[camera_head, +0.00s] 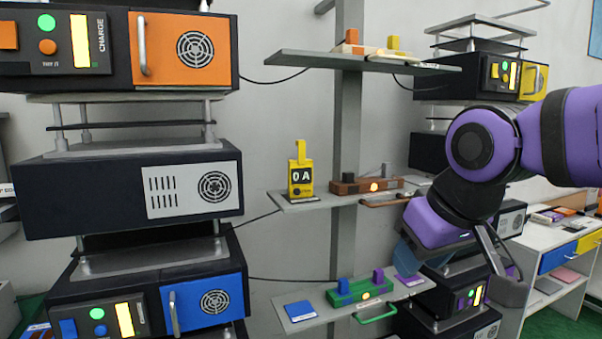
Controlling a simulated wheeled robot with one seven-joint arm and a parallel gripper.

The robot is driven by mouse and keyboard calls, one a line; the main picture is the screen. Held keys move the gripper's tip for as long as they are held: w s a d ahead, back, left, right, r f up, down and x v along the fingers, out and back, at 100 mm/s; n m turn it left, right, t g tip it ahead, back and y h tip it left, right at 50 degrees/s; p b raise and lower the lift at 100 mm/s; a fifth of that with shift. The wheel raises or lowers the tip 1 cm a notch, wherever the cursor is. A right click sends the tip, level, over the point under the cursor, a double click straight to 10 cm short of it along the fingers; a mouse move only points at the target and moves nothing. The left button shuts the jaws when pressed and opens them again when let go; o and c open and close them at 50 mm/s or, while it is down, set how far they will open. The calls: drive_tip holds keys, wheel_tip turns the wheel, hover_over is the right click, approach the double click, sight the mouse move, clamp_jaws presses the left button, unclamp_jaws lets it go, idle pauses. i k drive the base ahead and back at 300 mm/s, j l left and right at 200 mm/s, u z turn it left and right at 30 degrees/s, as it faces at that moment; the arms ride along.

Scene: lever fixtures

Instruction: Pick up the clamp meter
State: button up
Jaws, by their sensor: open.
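The yellow clamp meter (301,178) stands upright on the left part of the middle grey shelf (305,203). Its dark display reads "0 A", and its narrow yellow top points up. My gripper (512,279) is at the right, at the end of my purple and black arm, lower than the meter and well apart from it. The gripper is open, its fingers pointing down and to the right, and I see nothing between them.
A brown fixture (365,186) sits on the same shelf, right of the meter. An upper shelf (350,60) overhangs. Stacked equipment boxes (95,190) stand left.

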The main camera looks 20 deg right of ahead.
sight(300, 169)
drive_tip(key=j+z, duration=0.15)
drive_tip(key=z, duration=0.2)
drive_tip(key=i+j+z, duration=0.1)
drive_tip(key=z, duration=0.25)
drive_tip(key=j+z, duration=0.5)
drive_tip(key=j, duration=1.55)
drive_tip(key=k, duration=0.05)
